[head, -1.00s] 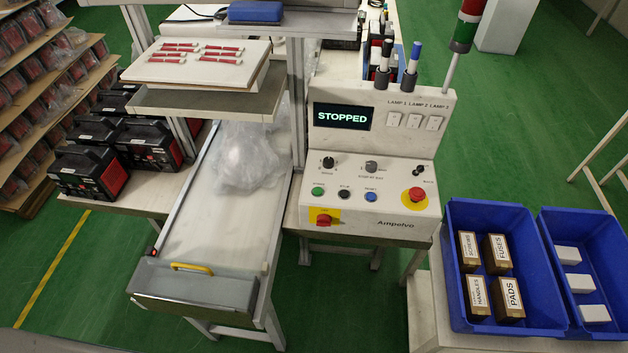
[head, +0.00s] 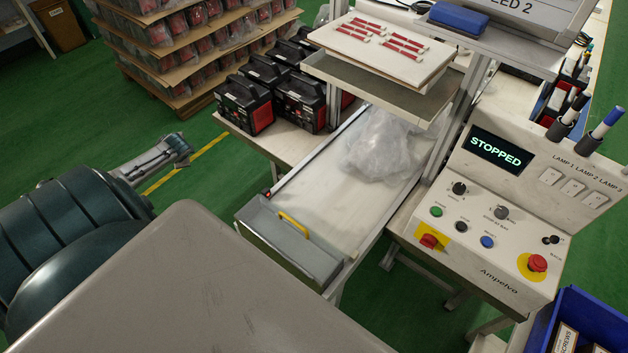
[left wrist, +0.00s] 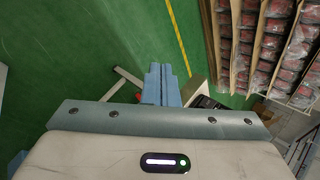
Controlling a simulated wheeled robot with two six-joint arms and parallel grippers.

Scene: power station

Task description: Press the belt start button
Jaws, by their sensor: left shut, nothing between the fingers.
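The control panel (head: 480,265) stands at the right of the head view, and its screen (head: 496,150) reads STOPPED. A green button (head: 437,211) is at the left end of the panel's lower row, next to a black button (head: 461,226) and a blue button (head: 487,242). The small labels are too blurred to read. My left gripper (head: 183,147) is over the green floor at the left, well away from the panel. Its fingers are together and empty in the left wrist view (left wrist: 161,85). My right gripper is not in view.
The belt (head: 335,190) with a plastic bag (head: 382,145) lies left of the panel. A shelf board (head: 385,48) overhangs it. Blue bin (head: 590,315) stands at lower right.

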